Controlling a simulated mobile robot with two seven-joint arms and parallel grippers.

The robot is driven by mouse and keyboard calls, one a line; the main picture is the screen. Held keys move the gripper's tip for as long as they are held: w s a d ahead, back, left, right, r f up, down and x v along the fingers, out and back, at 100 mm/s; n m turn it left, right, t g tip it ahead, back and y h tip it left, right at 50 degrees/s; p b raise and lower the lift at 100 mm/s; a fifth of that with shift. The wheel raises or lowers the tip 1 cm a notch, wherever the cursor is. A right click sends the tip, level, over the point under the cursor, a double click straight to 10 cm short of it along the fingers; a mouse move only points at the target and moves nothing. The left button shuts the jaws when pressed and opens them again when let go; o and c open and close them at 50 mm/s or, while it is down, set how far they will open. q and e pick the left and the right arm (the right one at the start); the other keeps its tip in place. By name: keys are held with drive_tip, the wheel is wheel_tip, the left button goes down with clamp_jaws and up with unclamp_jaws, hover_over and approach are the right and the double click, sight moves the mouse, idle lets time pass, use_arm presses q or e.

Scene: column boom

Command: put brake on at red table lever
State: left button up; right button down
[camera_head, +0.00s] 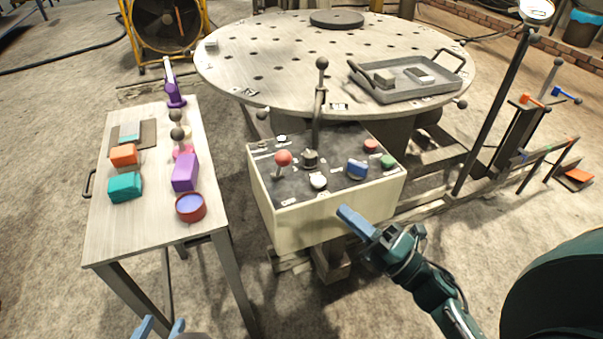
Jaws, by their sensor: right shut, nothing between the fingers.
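A lever with a red ball knob (283,158) stands on the dark top of a cream control box (318,217), near its left side. A taller lever with a dark ball (321,63) rises behind it, in front of the round table. My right gripper (345,213) has blue fingers and is shut and empty. It appears at the box's front edge, right of and nearer than the red knob, apart from it. My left gripper (160,327) shows only its two blue fingertips at the bottom edge, spread apart, with nothing seen between them.
The box top also holds a blue knob (357,169), a white knob (318,181) and red and green buttons. A round holed table (300,62) with a grey tray (405,95) stands behind. A side table (130,225) with coloured blocks stands left.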

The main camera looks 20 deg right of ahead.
drive_tip(key=x, duration=1.2)
drive_tip(key=shift+r+p, duration=0.15)
drive_tip(key=shift+p, duration=0.2)
